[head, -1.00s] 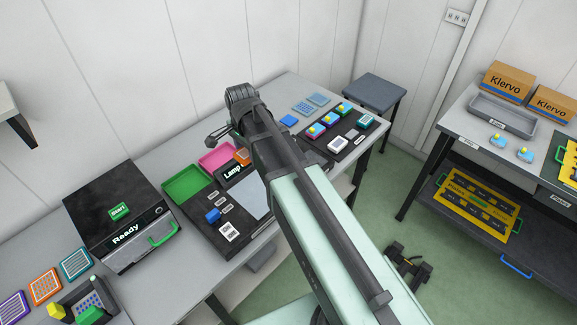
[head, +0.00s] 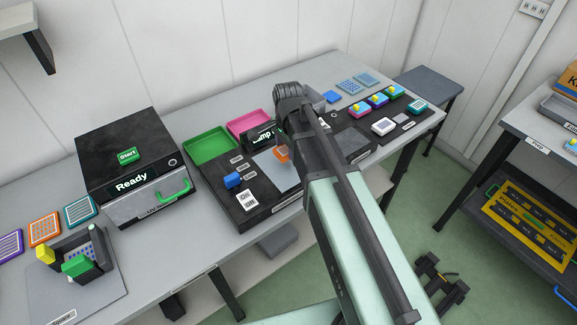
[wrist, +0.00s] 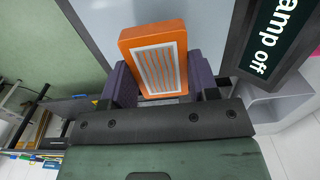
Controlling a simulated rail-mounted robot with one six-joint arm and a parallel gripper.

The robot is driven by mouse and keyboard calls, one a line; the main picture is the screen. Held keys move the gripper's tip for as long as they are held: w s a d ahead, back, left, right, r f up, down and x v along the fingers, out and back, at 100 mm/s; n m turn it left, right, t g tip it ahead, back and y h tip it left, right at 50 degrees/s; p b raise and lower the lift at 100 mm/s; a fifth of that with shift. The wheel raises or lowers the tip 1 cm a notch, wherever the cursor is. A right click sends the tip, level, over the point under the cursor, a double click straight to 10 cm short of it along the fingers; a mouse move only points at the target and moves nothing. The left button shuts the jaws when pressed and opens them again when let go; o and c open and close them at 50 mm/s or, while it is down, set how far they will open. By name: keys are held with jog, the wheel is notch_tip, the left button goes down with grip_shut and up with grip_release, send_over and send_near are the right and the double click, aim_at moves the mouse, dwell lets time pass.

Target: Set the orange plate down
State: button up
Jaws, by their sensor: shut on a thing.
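My gripper (wrist: 158,78) is shut on the orange plate (wrist: 154,40), with one purple-grey finger on each side of it. The plate is a flat orange block with a white striped panel facing the wrist camera. In the head view the held orange plate (head: 282,154) shows beside my wrist, over or at the light grey pad (head: 272,172) of the black lamp station (head: 252,211). My arm hides part of it. I cannot tell whether the plate touches the pad. The "Lamp off" sign (wrist: 268,38) is close to the right of the plate.
The station also has a green tray (head: 209,146), a pink tray (head: 250,127) and a blue knob (head: 232,180). A black "Ready" box (head: 135,160) stands to the left. Another orange plate (head: 45,228) lies at the far left. Several coloured plates lie at the right end.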

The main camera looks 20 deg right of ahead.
aim_at(288, 162)
notch_tip(288, 162, down, 5)
jog(key=b, duration=0.4)
jog(key=shift+r+b, duration=0.2)
jog(key=shift+b, duration=0.1)
jog(key=shift+r+p, duration=0.3)
jog(key=shift+f, duration=0.2)
jog(key=o, duration=0.9)
jog(key=shift+o, duration=0.2)
jog(key=shift+r, duration=0.15)
